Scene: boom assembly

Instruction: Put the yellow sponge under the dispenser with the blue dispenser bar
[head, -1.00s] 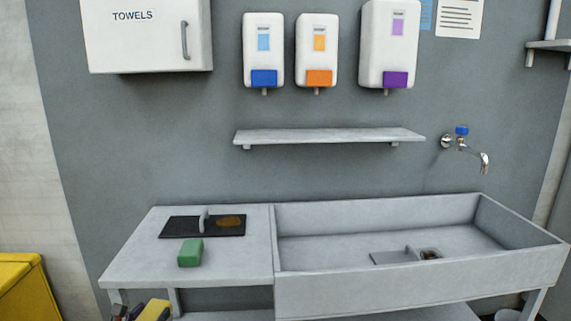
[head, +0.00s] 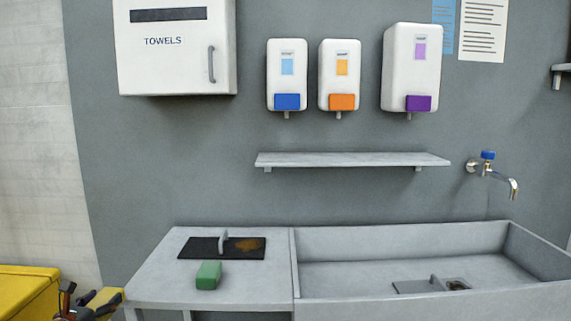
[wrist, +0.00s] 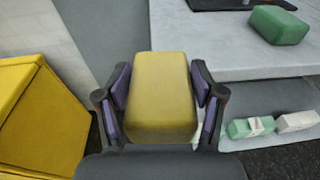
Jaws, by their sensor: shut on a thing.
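My gripper (wrist: 162,105) is shut on the yellow sponge (wrist: 162,90), with a finger pressed on each side of it in the wrist view. In the head view my gripper (head: 85,306) is at the bottom left edge, left of the counter, and the sponge (head: 106,300) shows only in part. The dispenser with the blue bar (head: 287,75) hangs on the wall, leftmost of three. Its blue dispenser bar (head: 287,102) is at its lower front. A narrow grey shelf (head: 350,160) runs below the dispensers, and its top looks bare.
A green sponge (head: 208,275) and a black mat (head: 190,249) with a brown stain lie on the counter (head: 160,285). The sink (head: 400,305) adjoins it at the right. A yellow bin (head: 25,295) stands at the left. A towel cabinet (head: 175,60) hangs upper left.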

